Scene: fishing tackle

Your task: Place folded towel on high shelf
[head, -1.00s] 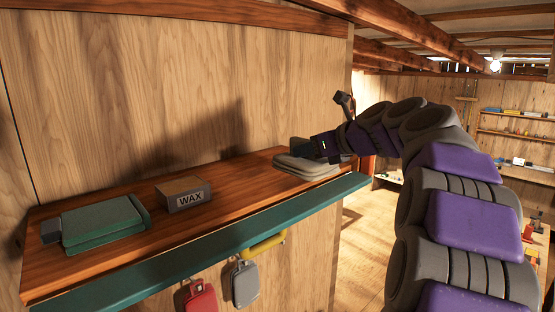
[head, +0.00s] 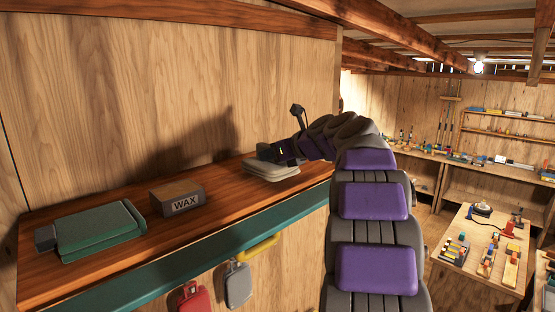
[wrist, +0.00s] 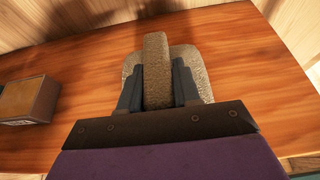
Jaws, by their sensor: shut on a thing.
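A folded grey-beige towel (head: 268,172) is at the right part of the high wooden shelf (head: 226,190), at its surface. It also shows in the wrist view (wrist: 157,70), with a raised ridge of cloth between the two dark fingers. My gripper (head: 268,152) is shut on the towel from above. In the wrist view the fingers (wrist: 158,88) press the ridge from both sides, and the lower layers spread out beneath. Whether the towel's full underside rests on the shelf cannot be told.
A WAX box (head: 177,199) stands left of the towel, with a gap between them. A wooden wall stands behind.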

